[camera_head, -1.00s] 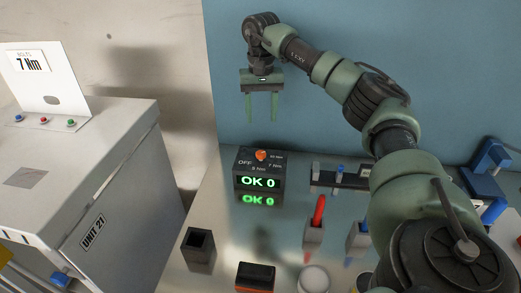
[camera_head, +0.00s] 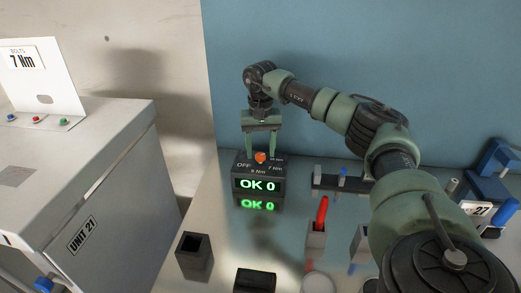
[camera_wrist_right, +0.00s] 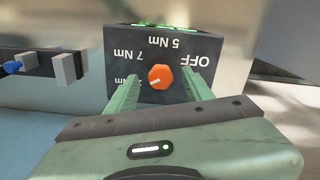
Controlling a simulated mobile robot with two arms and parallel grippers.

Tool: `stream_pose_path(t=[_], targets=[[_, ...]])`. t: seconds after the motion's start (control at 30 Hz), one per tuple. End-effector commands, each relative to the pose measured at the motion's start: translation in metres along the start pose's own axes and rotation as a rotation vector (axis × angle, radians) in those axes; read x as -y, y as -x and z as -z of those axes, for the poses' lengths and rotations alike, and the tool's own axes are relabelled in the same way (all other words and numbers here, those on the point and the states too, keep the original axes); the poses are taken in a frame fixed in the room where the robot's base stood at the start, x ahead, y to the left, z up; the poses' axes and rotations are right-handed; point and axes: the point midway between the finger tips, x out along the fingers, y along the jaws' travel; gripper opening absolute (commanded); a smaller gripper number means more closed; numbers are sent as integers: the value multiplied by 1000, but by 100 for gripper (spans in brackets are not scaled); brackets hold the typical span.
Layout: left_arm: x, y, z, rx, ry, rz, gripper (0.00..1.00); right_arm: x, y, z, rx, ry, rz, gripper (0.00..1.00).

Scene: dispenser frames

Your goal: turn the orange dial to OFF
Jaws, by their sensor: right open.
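The orange dial (camera_head: 260,157) sits on top of a dark dispenser box (camera_head: 243,184) whose front display reads OK 0 in green. In the right wrist view the orange dial (camera_wrist_right: 161,78) has a white mark pointing lower left, toward a partly hidden Nm label and away from OFF. The labels 5 Nm, 7 Nm and OFF show upside down there. My right gripper (camera_head: 261,156) is open, pointing down over the box. Its fingers (camera_wrist_right: 162,80) appear on either side of the dial with gaps; I cannot tell whether they reach its height. My left gripper is not in view.
A red-handled tool (camera_head: 322,212) stands in a holder at front right of the box. A dark open container (camera_head: 194,256) stands front left. A rack (camera_head: 338,184) is to the right. A grey cabinet marked UNIT 21 (camera_head: 100,215) fills the left. The blue wall is behind.

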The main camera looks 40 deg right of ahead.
Motion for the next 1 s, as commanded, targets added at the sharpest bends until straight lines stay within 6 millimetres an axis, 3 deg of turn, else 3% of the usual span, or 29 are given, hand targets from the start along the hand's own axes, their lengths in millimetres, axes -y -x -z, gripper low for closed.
stream_pose_path(t=[0.37,0.57,1.0], targets=[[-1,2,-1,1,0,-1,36,0,-9,0,0,0,1,52],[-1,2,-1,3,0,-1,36,0,-9,0,0,0,1,0],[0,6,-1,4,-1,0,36,0,-7,0,0,-78,1,0]])
